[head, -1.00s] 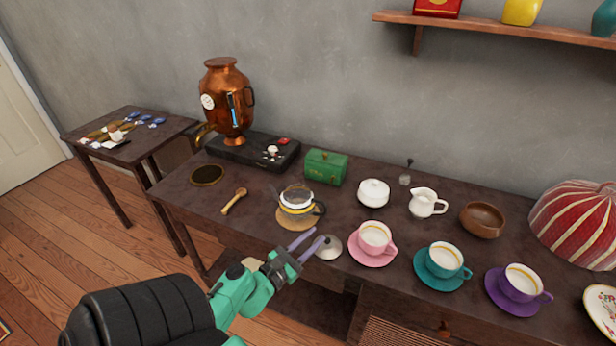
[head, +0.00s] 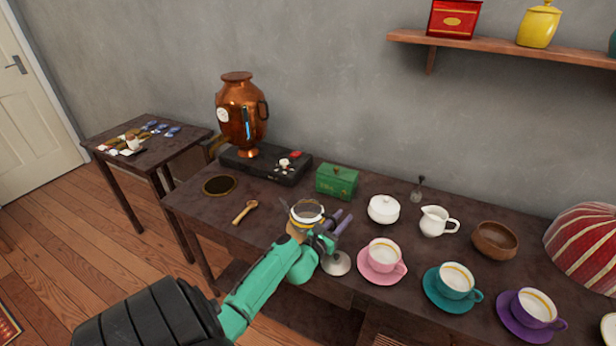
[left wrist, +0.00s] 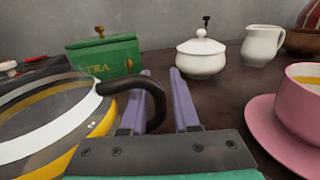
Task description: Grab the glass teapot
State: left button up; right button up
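The glass teapot (head: 306,211), with a white band, a yellow band and a black handle, stands upright on the table without a lid. It fills the left of the left wrist view (left wrist: 45,125), and its handle (left wrist: 158,100) reaches the purple fingers. My left gripper (head: 343,222) is at the handle side of the pot, fingers apart. In the left wrist view the gripper (left wrist: 168,100) has the handle overlapping its left finger; I cannot tell whether they touch. My arm hides the pot's lower part in the head view. My right gripper is out of view.
A metal lid (head: 337,263) lies near the table's front edge. A pink cup (head: 383,254) on its saucer, a white sugar bowl (head: 383,209) and a green tea box (head: 337,182) stand close by. A wooden scoop (head: 244,212) lies to the left.

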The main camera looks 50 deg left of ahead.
pick_arm(q)
jog(key=shift+s, duration=0.15)
grip_shut()
dwell(1.2)
